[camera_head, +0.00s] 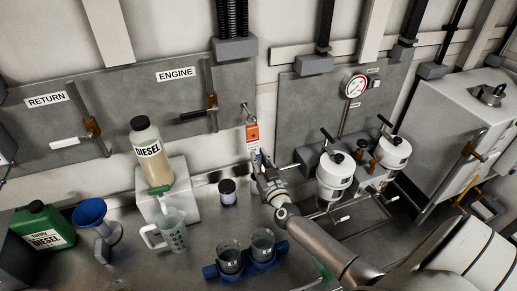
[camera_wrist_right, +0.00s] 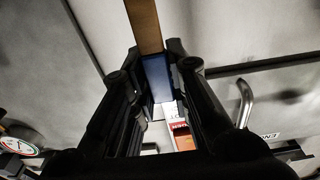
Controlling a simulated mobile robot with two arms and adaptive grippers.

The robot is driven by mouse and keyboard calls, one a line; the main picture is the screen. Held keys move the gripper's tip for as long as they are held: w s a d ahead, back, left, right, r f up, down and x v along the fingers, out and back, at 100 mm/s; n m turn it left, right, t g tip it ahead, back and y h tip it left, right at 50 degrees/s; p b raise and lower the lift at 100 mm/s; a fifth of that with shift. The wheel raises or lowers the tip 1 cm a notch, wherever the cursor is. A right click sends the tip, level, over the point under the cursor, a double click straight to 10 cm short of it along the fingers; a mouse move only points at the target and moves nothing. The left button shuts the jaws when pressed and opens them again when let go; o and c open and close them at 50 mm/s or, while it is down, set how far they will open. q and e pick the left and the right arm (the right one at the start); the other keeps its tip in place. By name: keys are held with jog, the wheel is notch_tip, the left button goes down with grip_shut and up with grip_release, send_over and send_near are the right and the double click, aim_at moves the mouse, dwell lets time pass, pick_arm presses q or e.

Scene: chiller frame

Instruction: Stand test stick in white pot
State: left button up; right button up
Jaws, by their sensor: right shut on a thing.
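My right gripper (camera_head: 259,163) is in front of the back wall, just below a hanging orange-and-white tag (camera_head: 253,136). In the right wrist view it is shut on the test stick (camera_wrist_right: 158,78), which has a blue section between the fingers and a brown strip extending beyond them. In the head view the stick is too small and covered to make out well. A small dark-topped pot with a pale body (camera_head: 228,192) stands on the counter, left of and below the gripper, apart from it. I cannot tell for sure whether it is the white pot. My left gripper is not in view.
A blue holder (camera_head: 210,272) with two glass beakers stands in front. A clear jug (camera_head: 173,235), a diesel bottle (camera_head: 147,150) on a white block, a blue funnel (camera_head: 90,212) and a green can (camera_head: 42,228) are left. White filter housings (camera_head: 335,171) stand close right.

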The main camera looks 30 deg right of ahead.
jog(key=shift+w+r, duration=0.15)
jog(key=shift+r, duration=0.05)
jog(key=shift+w+f+p, duration=0.1)
jog(key=shift+f+p, duration=0.15)
jog(key=shift+p, duration=0.2)
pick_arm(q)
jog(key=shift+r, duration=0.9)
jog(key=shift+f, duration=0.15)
pick_arm(e)
jog(key=shift+f+g, duration=0.2)
jog(key=shift+g, duration=0.1)
jog(key=o, duration=0.8)
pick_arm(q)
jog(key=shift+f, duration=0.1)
pick_arm(e)
jog(key=shift+f+b, duration=0.15)
jog(key=shift+b, duration=0.35)
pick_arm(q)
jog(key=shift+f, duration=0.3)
pick_arm(e)
jog(key=v, duration=1)
jog(key=shift+s, duration=0.4)
